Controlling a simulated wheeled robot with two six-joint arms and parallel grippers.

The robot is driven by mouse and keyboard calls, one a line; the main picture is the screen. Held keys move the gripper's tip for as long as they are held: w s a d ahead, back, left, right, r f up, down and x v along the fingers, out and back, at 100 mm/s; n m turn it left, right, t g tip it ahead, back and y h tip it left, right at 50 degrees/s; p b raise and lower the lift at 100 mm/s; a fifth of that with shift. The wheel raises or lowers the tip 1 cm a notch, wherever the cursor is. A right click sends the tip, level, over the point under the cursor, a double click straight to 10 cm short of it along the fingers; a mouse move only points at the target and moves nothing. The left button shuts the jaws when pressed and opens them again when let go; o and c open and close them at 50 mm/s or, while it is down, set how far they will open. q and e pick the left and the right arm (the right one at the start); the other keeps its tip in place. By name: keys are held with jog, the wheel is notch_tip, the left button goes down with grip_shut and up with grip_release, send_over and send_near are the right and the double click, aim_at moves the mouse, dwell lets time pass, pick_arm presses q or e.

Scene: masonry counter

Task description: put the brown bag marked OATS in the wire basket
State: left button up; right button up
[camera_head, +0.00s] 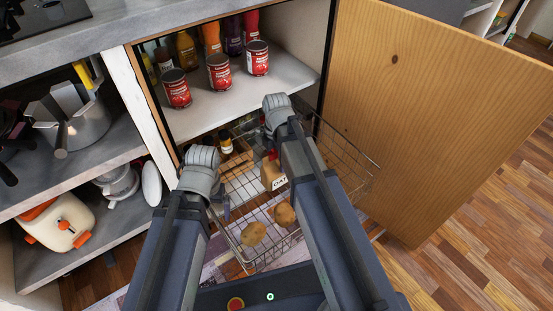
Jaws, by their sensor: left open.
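The brown bag marked OATS (273,177) shows within the outline of the wire basket (365,160), its right side hidden by my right arm. I cannot tell whether it rests on the basket floor or hangs above it. My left gripper (226,212) is open and empty over the basket's left side, left of the bag. My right gripper (270,153) points down just above the bag. Its fingers are mostly hidden, so I cannot tell whether they grip the bag.
Two potatoes (253,233) (285,213) lie in the basket's near part. Red cans (219,72) and bottles (186,50) stand on the cabinet shelf behind. An open wooden door (440,110) bounds the right. Pots (85,120) and a cream appliance (58,222) fill the left shelves.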

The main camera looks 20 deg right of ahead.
jog(key=shift+o, duration=1.1)
notch_tip(320, 180, up, 12)
jog(key=p, duration=1.2)
jog(key=shift+r, duration=0.2)
jog(key=shift+c, duration=0.2)
